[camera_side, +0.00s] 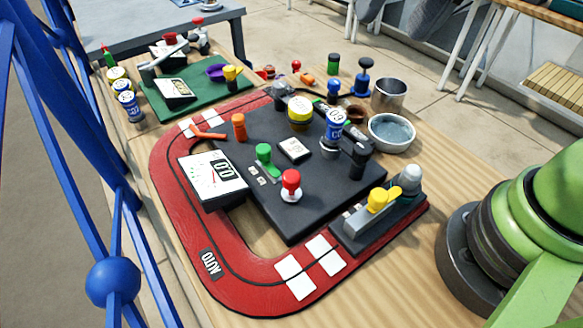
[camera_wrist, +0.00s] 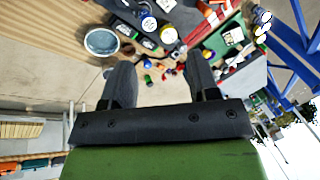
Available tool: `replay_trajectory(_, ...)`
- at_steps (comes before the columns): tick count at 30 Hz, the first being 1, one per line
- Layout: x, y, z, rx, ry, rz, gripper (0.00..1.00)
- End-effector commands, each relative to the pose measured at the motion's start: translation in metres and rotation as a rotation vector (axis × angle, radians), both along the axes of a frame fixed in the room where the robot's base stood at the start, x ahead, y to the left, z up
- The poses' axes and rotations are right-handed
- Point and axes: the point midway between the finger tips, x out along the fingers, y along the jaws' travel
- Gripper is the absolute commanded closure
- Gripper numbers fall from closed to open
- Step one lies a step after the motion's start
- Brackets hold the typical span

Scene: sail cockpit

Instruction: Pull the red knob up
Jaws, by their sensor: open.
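The red knob (camera_side: 291,181) stands upright on a white round base near the front corner of the dark panel (camera_side: 290,222) in the side view. Nothing touches it there. My gripper (camera_wrist: 155,75) shows in the wrist view with its two dark fingers spread apart and nothing between them. The fingers point over the far part of the table, where small coloured items lie, away from the red knob. The gripper's fingers are not in the side view; only my green arm shows at the right. I cannot make out the red knob in the wrist view.
A yellow-handled lever (camera_side: 379,200) stands right of the red knob, and a green knob (camera_side: 264,154) stands behind it. A meter box (camera_side: 213,178) is at the left. A red track (camera_side: 178,240) surrounds the panel.

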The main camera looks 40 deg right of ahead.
Motion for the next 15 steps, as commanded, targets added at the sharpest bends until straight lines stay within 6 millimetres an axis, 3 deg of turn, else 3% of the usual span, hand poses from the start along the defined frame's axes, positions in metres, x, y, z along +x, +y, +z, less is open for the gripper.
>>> replay_trajectory(3, 0.022, 0.031, -0.03, -0.026, 0.116, -0.049, 0.45)
replay_trajectory(9, 0.039, 0.077, -0.084, -0.095, 0.246, -0.142, 0.45)
replay_trajectory(15, 0.041, 0.098, -0.117, -0.142, 0.296, -0.201, 0.45)
